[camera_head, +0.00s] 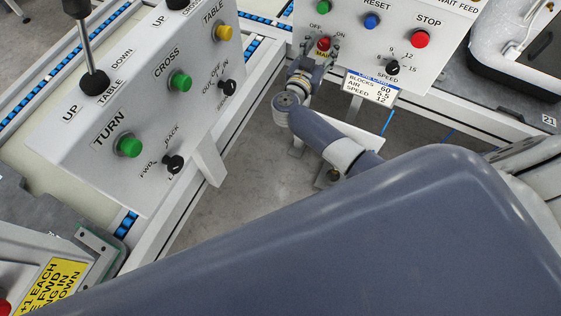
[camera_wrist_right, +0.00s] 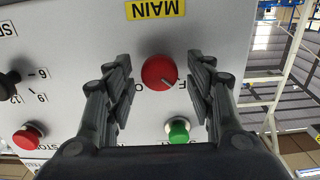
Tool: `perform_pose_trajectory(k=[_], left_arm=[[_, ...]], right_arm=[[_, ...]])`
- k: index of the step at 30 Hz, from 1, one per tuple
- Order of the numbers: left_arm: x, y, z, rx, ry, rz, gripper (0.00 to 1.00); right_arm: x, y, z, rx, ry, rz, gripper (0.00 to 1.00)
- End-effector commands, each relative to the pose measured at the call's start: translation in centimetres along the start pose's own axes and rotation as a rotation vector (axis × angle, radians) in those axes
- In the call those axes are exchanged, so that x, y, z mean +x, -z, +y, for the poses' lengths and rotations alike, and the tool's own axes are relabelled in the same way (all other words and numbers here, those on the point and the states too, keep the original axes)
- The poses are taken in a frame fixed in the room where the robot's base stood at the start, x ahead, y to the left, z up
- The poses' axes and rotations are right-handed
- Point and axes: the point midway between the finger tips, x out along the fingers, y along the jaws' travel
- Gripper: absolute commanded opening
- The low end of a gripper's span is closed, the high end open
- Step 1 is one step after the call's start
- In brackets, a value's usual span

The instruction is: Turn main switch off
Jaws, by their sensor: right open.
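The main switch is a red round knob (camera_head: 323,43) on the light grey control panel, with OFF and ON marks and a yellow MAIN label. In the right wrist view the red knob (camera_wrist_right: 159,72) sits between my open fingers, with a small pale pointer line near its lower right rim. My right gripper (camera_head: 316,61) is just in front of the switch in the head view. In the wrist view the right gripper (camera_wrist_right: 161,80) has a finger on each side of the knob, with a gap to both. My left gripper is not in view.
A green button (camera_wrist_right: 178,130) is close to my fingers in the wrist view. A red STOP button (camera_head: 420,39), a blue RESET button (camera_head: 372,21) and a black SPEED knob (camera_head: 392,68) share the panel. Another control panel (camera_head: 140,112) stands at the left.

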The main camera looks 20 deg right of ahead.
Motion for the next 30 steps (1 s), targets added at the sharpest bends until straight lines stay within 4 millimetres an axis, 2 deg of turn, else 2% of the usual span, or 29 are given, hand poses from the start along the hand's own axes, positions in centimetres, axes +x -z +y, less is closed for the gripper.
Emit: perform_pose_trajectory(k=[1,3,15,20,30], left_arm=[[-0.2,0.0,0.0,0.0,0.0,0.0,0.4],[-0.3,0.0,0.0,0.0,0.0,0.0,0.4],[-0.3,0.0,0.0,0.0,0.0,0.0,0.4],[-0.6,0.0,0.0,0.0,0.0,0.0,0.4],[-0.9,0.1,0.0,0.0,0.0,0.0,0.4]], right_arm=[[-1.4,-0.2,-0.1,0.0,0.003,-0.006,0.5],[-2.8,-0.1,-0.1,-0.001,0.001,-0.007,0.5],[-10.8,-0.1,0.0,-0.003,-0.001,-0.006,0.5],[-11.0,-1.6,-1.1,-0.023,0.113,0.075,0.5],[-13.2,-7.0,-3.8,-0.078,0.39,0.11,0.5]])
